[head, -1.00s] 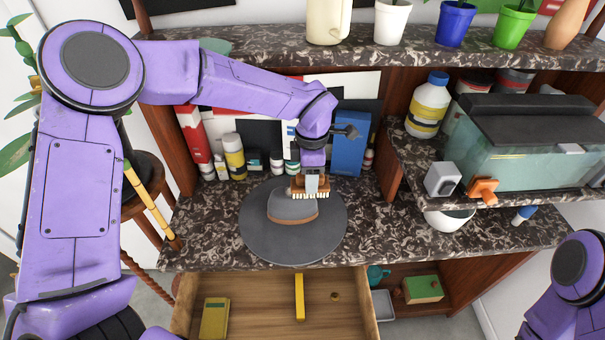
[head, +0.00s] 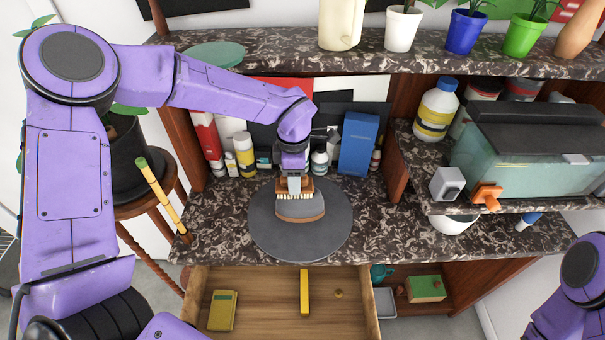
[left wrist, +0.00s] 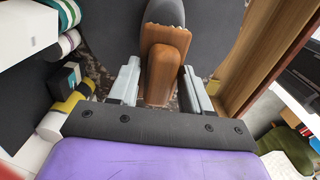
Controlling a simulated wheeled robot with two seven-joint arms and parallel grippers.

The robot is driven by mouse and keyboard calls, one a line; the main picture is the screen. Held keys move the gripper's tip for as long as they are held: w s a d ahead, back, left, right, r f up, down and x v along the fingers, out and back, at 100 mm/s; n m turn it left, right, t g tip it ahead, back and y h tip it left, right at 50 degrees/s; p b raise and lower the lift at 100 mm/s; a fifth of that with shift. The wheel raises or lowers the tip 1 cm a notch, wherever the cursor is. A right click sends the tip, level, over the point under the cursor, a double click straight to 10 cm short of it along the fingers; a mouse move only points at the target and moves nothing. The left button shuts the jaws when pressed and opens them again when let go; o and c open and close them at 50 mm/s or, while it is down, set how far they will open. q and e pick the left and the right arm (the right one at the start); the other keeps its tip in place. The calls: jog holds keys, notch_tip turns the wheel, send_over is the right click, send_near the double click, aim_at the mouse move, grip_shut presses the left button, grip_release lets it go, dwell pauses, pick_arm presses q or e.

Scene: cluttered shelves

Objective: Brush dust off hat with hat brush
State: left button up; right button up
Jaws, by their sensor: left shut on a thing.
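The grey hat (head: 300,210) with a brown band lies on the marble-patterned counter, its wide round brim (head: 330,235) flat. My left gripper (head: 294,184) is shut on the wooden hat brush (head: 307,185), whose pale bristles point down at the top of the hat's crown, on its back left part. Brush and crown look to be touching, though a small gap cannot be ruled out. In the left wrist view the brush (left wrist: 162,60) sits between the two grey fingers, and part of the hat (left wrist: 166,12) shows beyond it. My right gripper is out of view; only part of that arm shows at lower right.
Bottles (head: 244,150) and a blue box (head: 357,142) stand behind the hat. Counter right of the hat is clear.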

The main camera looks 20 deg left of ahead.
pick_arm(q)
jog(key=shift+s+a, duration=0.2)
jog(key=shift+a, duration=0.25)
notch_tip(320, 180, up, 6)
jog(key=p, duration=0.5)
jog(key=shift+f+p, duration=0.2)
jog(key=shift+p, duration=0.15)
jog(key=shift+r+b, duration=0.2)
jog(key=shift+b, duration=0.2)
jog(key=shift+w+r, duration=0.1)
jog(key=shift+r, duration=0.45)
jog(key=shift+f, duration=0.1)
